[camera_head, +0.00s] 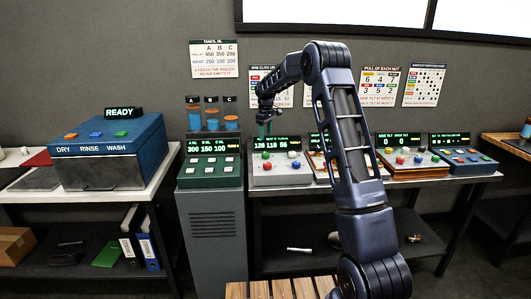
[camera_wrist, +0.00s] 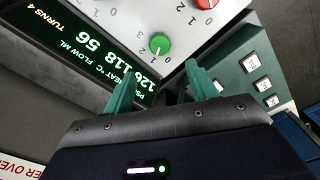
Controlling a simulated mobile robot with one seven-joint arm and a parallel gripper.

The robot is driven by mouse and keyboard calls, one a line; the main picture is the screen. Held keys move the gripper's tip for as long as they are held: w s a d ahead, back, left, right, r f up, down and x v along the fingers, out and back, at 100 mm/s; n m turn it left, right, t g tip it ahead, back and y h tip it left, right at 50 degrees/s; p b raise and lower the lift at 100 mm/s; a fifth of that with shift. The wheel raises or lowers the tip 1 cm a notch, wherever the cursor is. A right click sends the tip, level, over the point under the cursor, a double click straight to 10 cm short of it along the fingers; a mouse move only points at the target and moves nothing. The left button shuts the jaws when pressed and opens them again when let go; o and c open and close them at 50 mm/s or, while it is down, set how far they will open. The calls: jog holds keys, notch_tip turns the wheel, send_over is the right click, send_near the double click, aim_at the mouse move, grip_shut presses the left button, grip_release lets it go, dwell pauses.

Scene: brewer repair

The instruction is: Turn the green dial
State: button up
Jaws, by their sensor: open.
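The green dial (camera_wrist: 160,43) is a round knob on a pale panel, with numerals printed around it and a light pointer mark on its face. In the head view the green dial (camera_head: 266,155) is small, at the upper left of the panel's knobs. My gripper (camera_wrist: 160,78) is open and empty, with two teal fingers pointing towards the panel. The green dial shows beyond and between the fingertips, apart from them. In the head view my gripper (camera_head: 265,126) hangs above the panel; its fingers are too small there to make out clearly.
A display reading 126 118 56 and TURNS 4 (camera_wrist: 95,50) lies beside the left finger. A red dial (camera_wrist: 201,5) is close by on the same panel. A green box with white buttons (camera_wrist: 250,75) stands beside it. More knobbed panels (camera_head: 415,160) line the bench to the right.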

aim_at(266, 153)
notch_tip(266, 153, down, 11)
jog(key=shift+r, duration=0.15)
dwell(0.4)
jog(key=c, duration=1)
